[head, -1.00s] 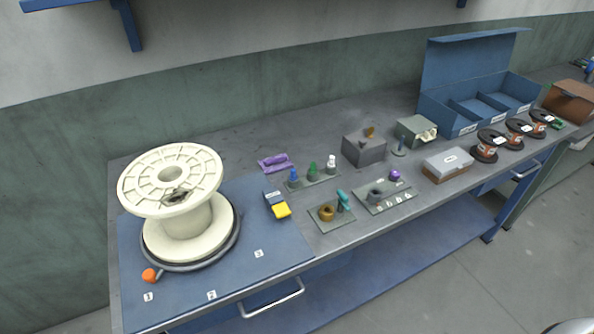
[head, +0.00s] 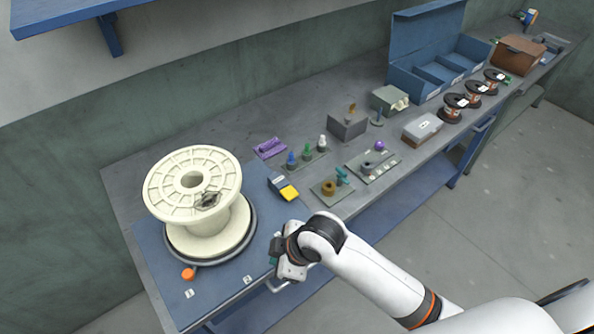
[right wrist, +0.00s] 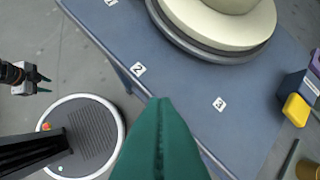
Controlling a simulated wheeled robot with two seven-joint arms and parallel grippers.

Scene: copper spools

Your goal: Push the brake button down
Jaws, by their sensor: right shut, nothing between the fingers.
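A small dark box with a label and a yellow paddle (head: 289,193), which looks like the brake button, sits at the mat's right side, just right of the big cream spool (head: 196,185). The yellow paddle also shows at the right edge of the right wrist view (right wrist: 298,110). My right gripper (head: 274,262) is over the mat's front edge, apart from the paddle and nearer the front. Its green fingers (right wrist: 160,140) are shut and empty. My left gripper (right wrist: 42,84) shows small at the left of the right wrist view, its green fingertips apart, over the floor.
Coloured pegs (head: 307,152) and a plate with a brown ring (head: 329,187) stand right of the paddle. A blue shelf (head: 120,12) hangs above.

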